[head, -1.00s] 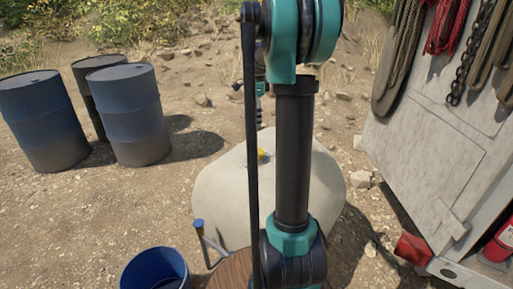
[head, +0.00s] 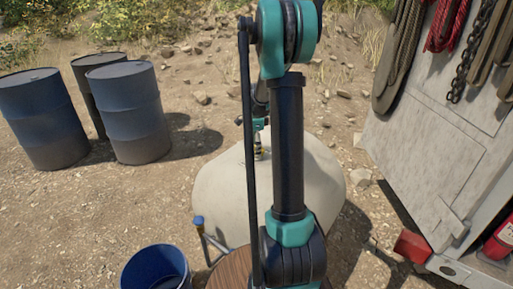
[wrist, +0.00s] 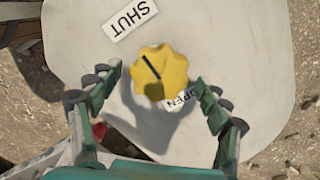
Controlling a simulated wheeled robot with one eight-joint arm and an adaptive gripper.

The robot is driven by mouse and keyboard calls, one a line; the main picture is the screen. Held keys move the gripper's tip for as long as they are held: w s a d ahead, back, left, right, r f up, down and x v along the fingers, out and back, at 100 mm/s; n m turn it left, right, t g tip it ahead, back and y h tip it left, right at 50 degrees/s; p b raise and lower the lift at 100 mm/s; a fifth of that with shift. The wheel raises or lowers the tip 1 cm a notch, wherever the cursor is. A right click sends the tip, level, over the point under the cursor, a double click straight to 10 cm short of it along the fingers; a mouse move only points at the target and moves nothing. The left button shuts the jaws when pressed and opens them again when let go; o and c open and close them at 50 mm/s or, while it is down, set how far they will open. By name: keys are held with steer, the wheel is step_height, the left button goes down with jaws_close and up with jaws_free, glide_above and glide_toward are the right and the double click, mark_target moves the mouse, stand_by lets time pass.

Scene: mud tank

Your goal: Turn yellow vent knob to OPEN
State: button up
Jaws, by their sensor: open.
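The yellow vent knob (wrist: 172,72), with a scalloped edge, sits on the pale tank top (wrist: 75,35). A dark line on it runs from near its middle to the upper-left edge, toward the SHUT label (wrist: 130,20). The OPEN label (wrist: 181,99) lies below right of the knob, partly covered. My gripper (wrist: 157,82) is open, with one finger left of the knob and one to its right, both apart from it in the picture. In the head view my gripper is over the tank (head: 315,190), and the knob is mostly hidden.
Blue barrels (head: 130,115) stand at the left. A blue bucket (head: 155,270) and a blue-tipped handle (head: 199,222) are at the front. A pale cabinet (head: 440,140) with hanging ropes and chain, and a red fire extinguisher (head: 500,243), are on the right.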

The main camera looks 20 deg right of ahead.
steer(key=c, duration=1.2)
steer(key=shift+o, duration=0.2)
